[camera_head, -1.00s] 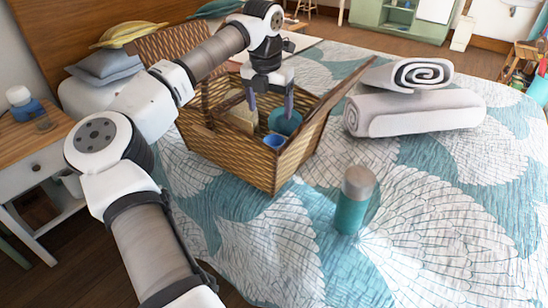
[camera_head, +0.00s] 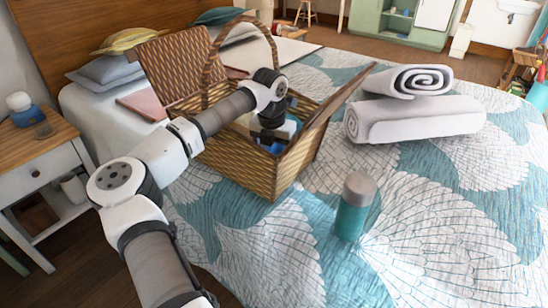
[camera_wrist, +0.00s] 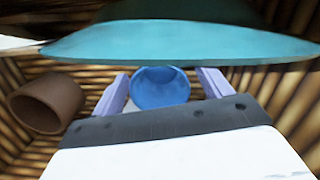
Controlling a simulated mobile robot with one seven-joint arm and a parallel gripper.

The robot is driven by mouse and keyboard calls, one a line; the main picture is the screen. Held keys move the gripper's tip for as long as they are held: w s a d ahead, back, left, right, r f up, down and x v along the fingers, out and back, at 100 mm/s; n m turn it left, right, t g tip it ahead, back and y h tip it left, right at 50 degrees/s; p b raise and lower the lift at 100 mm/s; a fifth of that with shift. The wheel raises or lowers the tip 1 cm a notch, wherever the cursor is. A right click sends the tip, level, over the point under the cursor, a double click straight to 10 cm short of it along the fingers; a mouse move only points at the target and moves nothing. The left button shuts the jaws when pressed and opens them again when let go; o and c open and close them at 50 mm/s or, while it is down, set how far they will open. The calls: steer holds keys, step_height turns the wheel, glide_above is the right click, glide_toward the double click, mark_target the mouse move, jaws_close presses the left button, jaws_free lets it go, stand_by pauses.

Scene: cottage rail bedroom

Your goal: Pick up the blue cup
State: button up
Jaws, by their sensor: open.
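The blue cup (camera_wrist: 160,87) is inside the wicker basket (camera_head: 268,177) on the bed. In the wrist view it lies between the two fingers of my gripper (camera_wrist: 165,90), which are apart on its left and right sides. I cannot tell whether either finger touches it. In the head view my gripper is down inside the basket, its fingers hidden by the basket wall, and only a bit of blue (camera_head: 277,148) shows beside it.
A teal bowl-like object (camera_wrist: 180,42) crosses the top of the wrist view, very close. A brown cup (camera_wrist: 47,104) lies at the left in the basket. The basket has an arched handle (camera_head: 212,62) and raised lids. A bottle (camera_head: 353,207) and rolled towels (camera_head: 420,118) stand outside.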

steer(key=shift+f, duration=0.3)
steer(key=c, duration=1.1)
steer(key=shift+o, duration=0.2)
steer(key=shift+r, duration=0.15)
